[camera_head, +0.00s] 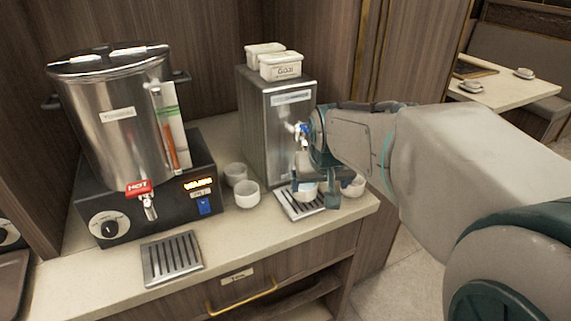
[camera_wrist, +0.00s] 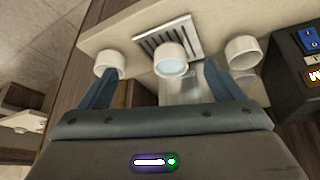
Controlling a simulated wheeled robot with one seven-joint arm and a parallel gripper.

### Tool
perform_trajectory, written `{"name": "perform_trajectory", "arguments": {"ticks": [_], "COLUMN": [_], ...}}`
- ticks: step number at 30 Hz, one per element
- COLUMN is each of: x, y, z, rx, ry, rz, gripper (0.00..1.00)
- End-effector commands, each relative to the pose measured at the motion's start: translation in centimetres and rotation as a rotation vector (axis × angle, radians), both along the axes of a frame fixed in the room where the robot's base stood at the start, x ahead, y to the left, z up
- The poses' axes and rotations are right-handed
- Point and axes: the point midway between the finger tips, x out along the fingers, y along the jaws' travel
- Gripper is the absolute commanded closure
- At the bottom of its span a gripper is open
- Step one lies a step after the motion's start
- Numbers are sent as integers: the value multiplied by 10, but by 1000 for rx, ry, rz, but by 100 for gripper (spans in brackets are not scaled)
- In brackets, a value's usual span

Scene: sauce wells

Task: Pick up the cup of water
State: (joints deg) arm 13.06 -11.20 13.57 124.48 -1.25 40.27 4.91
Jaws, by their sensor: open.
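The cup of water (camera_head: 306,194) is a small white cup on the slotted drip tray under the steel dispenser's tap. In the wrist view the cup of water (camera_wrist: 171,66) shows pale bluish water inside and stands upright at the tray's edge. My gripper (camera_head: 317,188) reaches in from the right at the cup and partly hides it in the head view. In the wrist view my gripper (camera_wrist: 162,74) is open, with one blue-grey finger on each side of the cup and a visible gap on both sides.
A white cup (camera_wrist: 108,64) stands close by my left finger in the wrist view, and another cup (camera_wrist: 242,51) stands beyond the right finger. The steel dispenser (camera_head: 281,130) rises behind the tray (camera_head: 291,209). A hot water boiler (camera_head: 118,125) stands at left. The counter's front edge is near.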

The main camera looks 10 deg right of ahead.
Motion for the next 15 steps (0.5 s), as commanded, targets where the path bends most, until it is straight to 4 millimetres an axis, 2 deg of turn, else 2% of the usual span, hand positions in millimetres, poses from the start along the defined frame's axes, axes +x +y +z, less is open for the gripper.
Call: {"name": "perform_trajectory", "arguments": {"ticks": [1, 4, 9, 15], "x": [17, 39, 56, 74], "y": [0, 1, 0, -2], "z": [-11, -13, -22, -54], "rx": [6, 17, 24, 24], "ry": [-17, -45, -62, -58], "rz": [-3, -7, -11, -13], "gripper": [13, 13, 13, 13]}}
